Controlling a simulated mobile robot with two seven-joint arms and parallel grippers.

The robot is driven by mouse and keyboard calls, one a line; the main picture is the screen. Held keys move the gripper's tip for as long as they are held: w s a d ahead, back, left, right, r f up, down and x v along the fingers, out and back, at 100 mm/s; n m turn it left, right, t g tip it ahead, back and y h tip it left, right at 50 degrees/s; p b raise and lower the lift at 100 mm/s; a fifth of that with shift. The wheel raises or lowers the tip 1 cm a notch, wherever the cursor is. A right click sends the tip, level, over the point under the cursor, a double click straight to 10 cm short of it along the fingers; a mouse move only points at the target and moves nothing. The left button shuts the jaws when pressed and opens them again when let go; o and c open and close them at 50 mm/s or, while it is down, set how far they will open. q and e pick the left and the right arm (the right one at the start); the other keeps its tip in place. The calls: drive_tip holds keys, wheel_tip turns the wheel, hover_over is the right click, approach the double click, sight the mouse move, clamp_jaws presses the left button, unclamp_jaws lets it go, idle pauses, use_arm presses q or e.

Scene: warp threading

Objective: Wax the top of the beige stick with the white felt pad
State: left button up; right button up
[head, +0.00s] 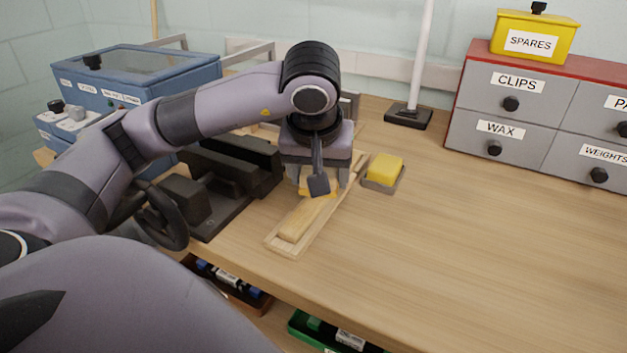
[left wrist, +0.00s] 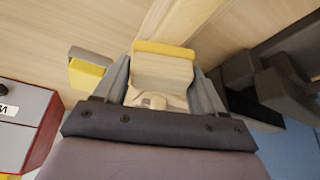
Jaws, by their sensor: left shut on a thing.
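The beige stick (head: 306,217) lies lengthwise in a shallow wooden holder (head: 283,250) on the bench. My left gripper (head: 318,185) points down over the far part of the stick. It is shut on a pale block with a yellow layer along one side (left wrist: 163,68), which I take for the felt pad; its yellow edge also shows in the head view (head: 304,193). The pad is at the stick's top, but whether they touch is hidden. The stick (left wrist: 172,18) runs away beyond the pad in the left wrist view. My right gripper is not in view.
A yellow wax block (head: 386,168) sits in a grey dish (head: 383,185) just right of the holder. Dark machinery (head: 228,175) and a blue box (head: 140,75) stand left. Grey drawers (head: 520,85) stand at the back right. The bench's front right is clear.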

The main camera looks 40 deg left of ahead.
sight(353, 150)
use_arm(q)
drive_tip(key=shift+w+f, duration=0.15)
drive_tip(key=shift+w, duration=0.6)
drive_tip(key=shift+w+f, duration=0.1)
drive_tip(key=shift+w, duration=0.65)
drive_tip(key=shift+w+a, duration=0.25)
drive_tip(key=shift+w, duration=0.3)
drive_tip(key=shift+w+a, duration=0.2)
drive_tip(key=shift+w, duration=0.85)
drive_tip(key=shift+w+a+f+p, duration=0.1)
drive_tip(key=shift+w+a+p, duration=0.05)
drive_tip(key=shift+w, duration=0.5)
drive_tip(key=shift+w+a+f+p, duration=0.1)
drive_tip(key=shift+w+p, duration=0.1)
drive_tip(key=shift+w, duration=0.45)
drive_tip(key=shift+w+a+f+p, duration=0.1)
drive_tip(key=shift+w+a+p, duration=0.05)
drive_tip(key=shift+w, duration=0.85)
drive_tip(key=shift+w+a+p, duration=0.15)
drive_tip(key=shift+w+p, duration=0.35)
drive_tip(key=shift+w, duration=0.05)
drive_tip(key=shift+c, duration=0.8)
drive_tip(key=shift+w, duration=0.4)
drive_tip(key=shift+w+a+p, duration=0.4)
drive_tip(key=shift+w, duration=0.1)
